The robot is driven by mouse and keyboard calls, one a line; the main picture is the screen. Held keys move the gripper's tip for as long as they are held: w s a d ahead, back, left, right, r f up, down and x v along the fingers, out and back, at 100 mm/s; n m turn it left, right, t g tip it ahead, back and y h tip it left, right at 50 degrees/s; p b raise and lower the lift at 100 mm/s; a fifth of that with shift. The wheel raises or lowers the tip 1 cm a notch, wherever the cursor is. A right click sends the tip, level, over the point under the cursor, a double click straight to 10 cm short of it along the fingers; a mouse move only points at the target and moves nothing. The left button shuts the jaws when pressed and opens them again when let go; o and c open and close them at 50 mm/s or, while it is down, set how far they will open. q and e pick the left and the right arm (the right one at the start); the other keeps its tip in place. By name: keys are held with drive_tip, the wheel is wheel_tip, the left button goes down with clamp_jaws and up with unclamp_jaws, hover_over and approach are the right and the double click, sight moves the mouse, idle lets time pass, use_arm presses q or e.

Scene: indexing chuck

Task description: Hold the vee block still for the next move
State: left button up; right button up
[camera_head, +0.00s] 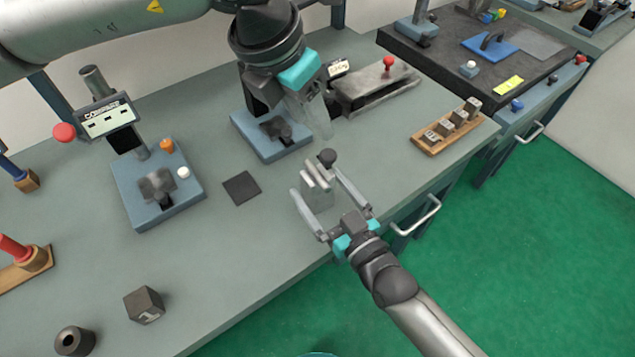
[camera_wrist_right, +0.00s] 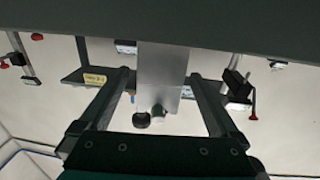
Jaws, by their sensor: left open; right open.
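The vee block (camera_head: 318,194), a light grey metal block with upright ridges, stands on the bench near its front edge. A black ball knob (camera_head: 327,157) shows at its far side. My right gripper (camera_head: 316,180) is open, with one finger on each side of the block. In the right wrist view the block (camera_wrist_right: 163,68) stands between the two spread fingers, with a gap on each side. My left gripper (camera_head: 312,110) is open and empty above the bench, behind the vee block. Its fingers partly overlap a blue-based fixture.
The blue-based fixture (camera_head: 268,152) and a dark square pad (camera_head: 241,188) lie left of the vee block. A gauge stand (camera_head: 150,210) is further left. A dark cube (camera_head: 144,305) sits at the front left. A wooden rack (camera_head: 432,143) of small blocks is at right.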

drive_tip(key=shift+w+a, duration=0.35)
drive_tip(key=shift+w, duration=0.25)
drive_tip(key=shift+c, duration=0.2)
clamp_jaws()
drive_tip(key=c, duration=0.7)
unclamp_jaws()
clamp_jaws()
drive_tip(key=shift+s+f, duration=0.1)
drive_tip(key=shift+f, duration=0.15)
idle(0.5)
